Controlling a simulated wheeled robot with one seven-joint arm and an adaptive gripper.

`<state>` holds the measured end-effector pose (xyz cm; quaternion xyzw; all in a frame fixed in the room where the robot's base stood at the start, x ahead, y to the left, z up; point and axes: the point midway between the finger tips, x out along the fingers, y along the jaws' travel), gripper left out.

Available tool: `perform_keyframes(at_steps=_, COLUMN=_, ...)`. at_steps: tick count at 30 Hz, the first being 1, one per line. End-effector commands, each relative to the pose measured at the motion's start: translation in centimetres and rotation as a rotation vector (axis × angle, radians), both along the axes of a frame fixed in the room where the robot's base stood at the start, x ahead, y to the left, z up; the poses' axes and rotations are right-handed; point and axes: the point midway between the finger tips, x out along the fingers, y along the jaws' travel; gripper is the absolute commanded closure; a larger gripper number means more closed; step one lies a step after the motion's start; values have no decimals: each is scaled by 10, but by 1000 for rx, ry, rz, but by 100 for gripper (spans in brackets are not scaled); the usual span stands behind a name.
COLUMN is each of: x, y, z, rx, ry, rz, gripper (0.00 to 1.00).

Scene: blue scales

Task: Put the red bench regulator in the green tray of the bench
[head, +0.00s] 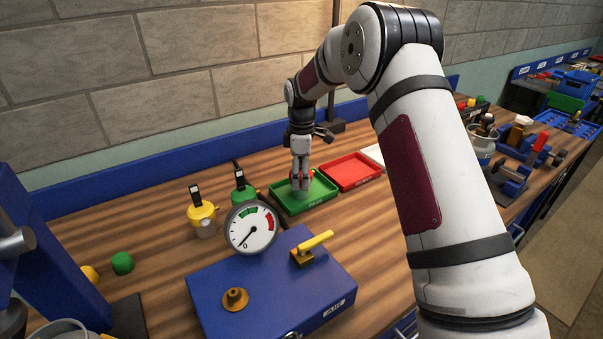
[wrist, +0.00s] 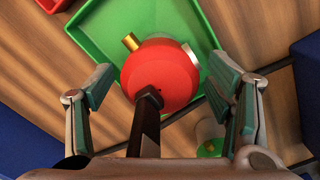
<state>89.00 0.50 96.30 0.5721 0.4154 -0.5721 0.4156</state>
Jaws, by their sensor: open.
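The red bench regulator (wrist: 158,78) is round, with a brass fitting, a pale metal face and a dark stem. In the wrist view it lies between the spread fingers of my gripper (wrist: 165,72), with gaps on both sides. It overlaps the green tray (wrist: 92,45), at the tray's near corner. In the head view my gripper (head: 301,186) points down over the green tray (head: 318,194), and only a little red of the regulator shows beside the fingers. My gripper is open. The regulator's underside is hidden, so I cannot tell whether it touches the tray floor.
A red tray (head: 352,170) stands right of the green tray. A green regulator (head: 243,194) and a yellow regulator (head: 203,219) stand to the left. A dial gauge (head: 251,228) and a blue box (head: 270,290) with a yellow-handled valve (head: 314,243) are in front.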

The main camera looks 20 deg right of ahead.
Motion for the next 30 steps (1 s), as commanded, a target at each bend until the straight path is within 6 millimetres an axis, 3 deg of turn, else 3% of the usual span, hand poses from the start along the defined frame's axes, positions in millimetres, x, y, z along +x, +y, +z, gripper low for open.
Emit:
perform_keyframes(at_steps=7, x=1, y=0, z=17, rx=0, ry=-2, rz=0, gripper=26)
perform_keyframes(at_steps=21, x=1, y=0, z=106, rx=0, ry=-3, rz=0, gripper=26)
perform_keyframes(at_steps=30, x=0, y=0, z=123, rx=0, ry=0, rz=0, gripper=26)
